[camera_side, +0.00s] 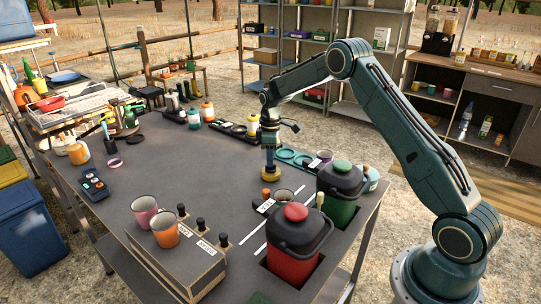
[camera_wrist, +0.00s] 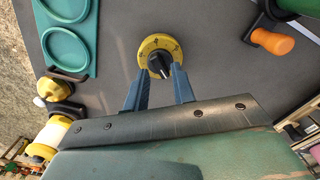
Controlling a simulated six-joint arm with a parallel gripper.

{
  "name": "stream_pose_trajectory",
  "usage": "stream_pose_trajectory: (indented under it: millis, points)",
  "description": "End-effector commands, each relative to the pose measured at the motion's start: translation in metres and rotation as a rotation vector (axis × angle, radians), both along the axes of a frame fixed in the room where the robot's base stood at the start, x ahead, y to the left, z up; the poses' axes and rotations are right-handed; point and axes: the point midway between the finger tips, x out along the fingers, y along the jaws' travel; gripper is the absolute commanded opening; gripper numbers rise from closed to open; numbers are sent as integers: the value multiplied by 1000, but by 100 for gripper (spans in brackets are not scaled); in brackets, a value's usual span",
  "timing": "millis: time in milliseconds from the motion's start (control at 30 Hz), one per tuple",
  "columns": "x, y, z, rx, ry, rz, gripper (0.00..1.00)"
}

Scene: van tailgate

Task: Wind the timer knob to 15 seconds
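The timer is a round yellow dial (camera_wrist: 148,45) with dark marks around its rim and a black pointer knob (camera_wrist: 159,62) in its middle. In the side view the yellow timer (camera_side: 270,175) stands on the grey table right below my gripper (camera_side: 269,158). In the wrist view the two blue fingers of my gripper (camera_wrist: 160,72) are apart, with their tips at the near edge of the dial, one on each side of the knob. I see gaps between the fingers and the knob. The dial's numbers are too small to read.
A teal two-ring holder (camera_wrist: 68,30) lies left of the timer in the wrist view. Red (camera_side: 296,245) and green (camera_side: 341,192) lidded jugs stand to the right in the side view. A wooden box (camera_side: 180,258) bears two mugs. The table's middle (camera_side: 190,160) is clear.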

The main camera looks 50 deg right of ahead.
Motion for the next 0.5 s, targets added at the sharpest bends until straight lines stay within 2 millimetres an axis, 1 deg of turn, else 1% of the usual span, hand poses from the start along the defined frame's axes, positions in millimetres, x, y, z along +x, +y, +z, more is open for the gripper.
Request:
stream_pose_trajectory:
  millis: [500]
  points:
    - [0, 0, -8, 0, 1, 0, 25]
